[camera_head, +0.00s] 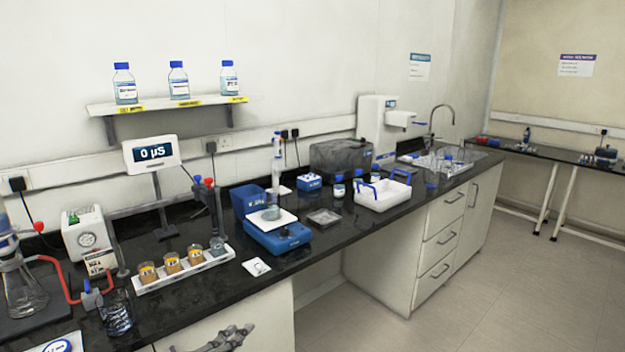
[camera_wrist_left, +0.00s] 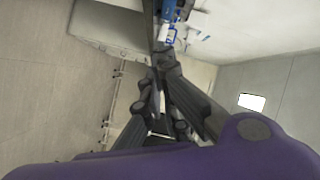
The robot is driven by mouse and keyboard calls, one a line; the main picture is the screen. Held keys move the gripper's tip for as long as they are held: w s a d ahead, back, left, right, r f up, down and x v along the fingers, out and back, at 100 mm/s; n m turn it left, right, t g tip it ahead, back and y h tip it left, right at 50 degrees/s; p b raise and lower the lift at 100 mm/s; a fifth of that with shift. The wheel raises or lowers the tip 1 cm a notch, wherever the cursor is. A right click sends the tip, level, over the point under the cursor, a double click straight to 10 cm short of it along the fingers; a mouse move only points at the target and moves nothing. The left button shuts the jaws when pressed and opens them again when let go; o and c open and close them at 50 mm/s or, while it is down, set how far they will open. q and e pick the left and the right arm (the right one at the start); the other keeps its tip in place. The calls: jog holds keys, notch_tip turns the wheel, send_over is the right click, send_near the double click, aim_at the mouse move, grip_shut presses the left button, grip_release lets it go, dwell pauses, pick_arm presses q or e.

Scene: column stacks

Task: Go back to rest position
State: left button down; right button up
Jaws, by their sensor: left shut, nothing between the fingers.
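My left gripper (camera_head: 228,338) shows at the bottom edge of the head view, low in front of the white cabinet and below the black bench top (camera_head: 330,240). It is shut and empty, and apart from everything on the bench. In the left wrist view its dark fingers (camera_wrist_left: 165,65) point up the picture and come together, with nothing between them. My right gripper is in neither view.
The bench carries a blue balance (camera_head: 278,238), a white rack of amber beakers (camera_head: 180,268), a glass beaker (camera_head: 117,318) near the front edge, a flask (camera_head: 22,292) and a white tray with blue handles (camera_head: 382,194). Open floor (camera_head: 500,290) lies to the right.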

pick_arm(q)
jog(key=s+a+f+n+g+y, duration=0.2)
jog(key=s+f+n+g+y, duration=0.15)
jog(key=s+f+n, duration=0.95)
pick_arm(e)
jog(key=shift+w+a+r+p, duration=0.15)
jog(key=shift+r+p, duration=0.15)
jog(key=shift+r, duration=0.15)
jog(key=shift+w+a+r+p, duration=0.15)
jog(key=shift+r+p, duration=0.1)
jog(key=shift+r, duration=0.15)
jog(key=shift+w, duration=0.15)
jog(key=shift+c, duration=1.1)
pick_arm(q)
jog(key=s+f+n+g+y, duration=0.1)
jog(key=s+f, duration=0.5)
jog(key=s, duration=0.6)
jog(key=s+f+n+g+y, duration=0.1)
jog(key=s+f, duration=0.4)
jog(key=s, duration=0.8)
jog(key=shift+a+f+n+g+y, duration=0.35)
jog(key=shift+a+f+n+g, duration=0.1)
jog(key=shift+n+g, duration=0.4)
